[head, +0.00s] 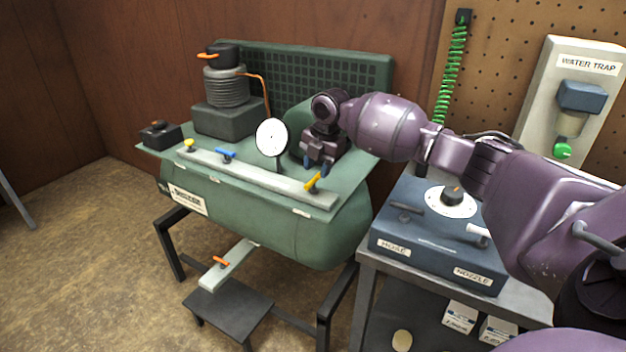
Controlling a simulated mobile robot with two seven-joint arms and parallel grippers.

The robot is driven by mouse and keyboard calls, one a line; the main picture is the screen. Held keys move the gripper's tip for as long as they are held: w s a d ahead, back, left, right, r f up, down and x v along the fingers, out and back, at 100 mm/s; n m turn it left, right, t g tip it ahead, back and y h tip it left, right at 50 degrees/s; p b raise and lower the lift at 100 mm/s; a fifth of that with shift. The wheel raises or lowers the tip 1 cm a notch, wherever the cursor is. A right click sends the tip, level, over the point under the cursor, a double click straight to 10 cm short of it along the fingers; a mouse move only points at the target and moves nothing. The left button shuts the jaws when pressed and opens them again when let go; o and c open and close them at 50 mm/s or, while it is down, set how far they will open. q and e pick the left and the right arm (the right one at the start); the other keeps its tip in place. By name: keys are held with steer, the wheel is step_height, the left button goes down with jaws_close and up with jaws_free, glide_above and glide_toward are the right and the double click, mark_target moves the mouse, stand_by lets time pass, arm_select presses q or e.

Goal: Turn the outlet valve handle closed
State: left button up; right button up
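A green compressor tank (290,237) on dark legs carries a pale rail (250,175) along its top front edge. A yellow lever handle (313,182) sits near the rail's right end, tilted up to the right. A blue lever handle (226,154) sits further left on the rail. No readable label shows which one is the outlet valve. My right gripper (316,166) points down just above and behind the yellow handle. Its two blue-tipped fingers are apart, with nothing seen between them; whether they touch the handle is unclear. My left gripper is out of view.
A white round gauge (272,137) stands left of my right gripper. A yellow knob (189,145) is at the rail's left end. An orange handle (220,262) is on a low bar in front. A grey cart (435,262) with a hose and nozzle box stands right.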

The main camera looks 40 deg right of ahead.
mark_target(315, 178)
steer(key=shift+w+a+f+b, duration=0.1)
steer(key=shift+w+f+b, duration=0.1)
steer(key=shift+f, duration=0.8)
steer(key=shift+w+a+f+b, duration=0.1)
steer(key=shift+w+f, duration=0.05)
steer(key=shift+f, duration=0.8)
jaws_close()
